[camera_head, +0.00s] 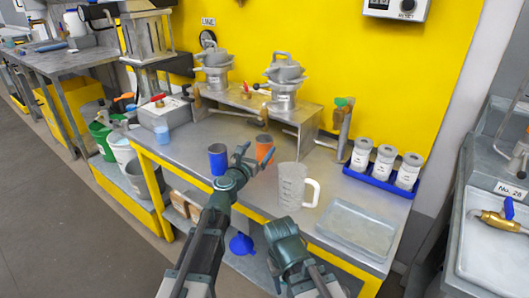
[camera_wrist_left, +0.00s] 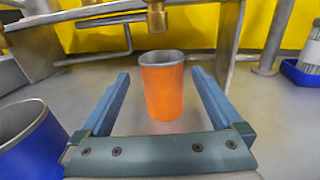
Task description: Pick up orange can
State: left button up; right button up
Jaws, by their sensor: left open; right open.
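The orange can (camera_head: 264,148) stands upright on the metal bench, below a brass outlet, partly hidden behind my left gripper in the head view. In the left wrist view the orange can (camera_wrist_left: 162,86) stands between the tips of my open left gripper (camera_wrist_left: 160,85), with a gap on each side. My left gripper (camera_head: 254,160) reaches over the bench from the left. My right gripper (camera_head: 287,240) is low in front of the bench edge; its fingers are hard to make out and nothing shows in it.
A blue can (camera_head: 217,158) stands left of the orange can; it also shows in the left wrist view (camera_wrist_left: 32,140). A clear jug (camera_head: 291,186) stands to the right. A clear tray (camera_head: 358,227) and a blue rack (camera_head: 381,179) of white-labelled bottles lie further right. A metal stand (camera_head: 300,112) is behind.

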aim_at(268, 136)
pick_arm(q)
jog(key=x, duration=0.5)
jog(key=shift+w+d+r+p, duration=0.1)
jog(key=shift+d+r+p, duration=0.05)
jog(key=shift+r+p, duration=0.15)
pick_arm(e)
jog(key=shift+r, duration=0.3)
pick_arm(q)
jog(key=shift+c, duration=0.2)
jog(key=c, duration=1.4)
jog(key=shift+r, duration=0.1)
pick_arm(e)
jog(key=shift+r, duration=0.1)
